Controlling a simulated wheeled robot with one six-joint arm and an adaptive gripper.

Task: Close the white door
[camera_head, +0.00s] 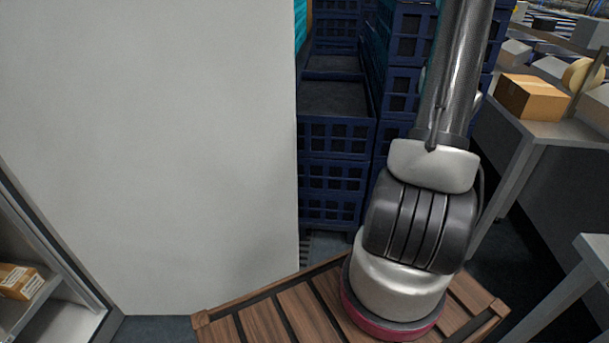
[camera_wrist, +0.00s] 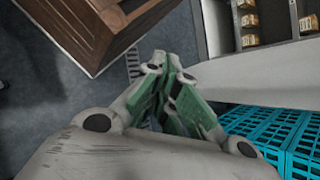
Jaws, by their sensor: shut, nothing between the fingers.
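The white door (camera_head: 150,140) fills the left of the head view as a tall plain panel. It stands open, swung out from the shelf cabinet (camera_head: 62,325) at the lower left. In the wrist view the door (camera_wrist: 275,75) is a pale band running right from the fingertips, with the cabinet's open shelves (camera_wrist: 283,18) beyond it. My gripper (camera_wrist: 158,75) is shut and empty, its green-padded fingers together. The fingertips are close to the door's near end; I cannot tell whether they touch it. My gripper is out of the head view.
Stacked dark blue crates (camera_head: 335,140) stand behind the door's right edge. Teal crates (camera_wrist: 262,130) show at the lower right of the wrist view. A table (camera_head: 545,128) with a cardboard box (camera_head: 533,97) stands at the right. Grey floor (camera_wrist: 45,90) is clear at the wrist view's left.

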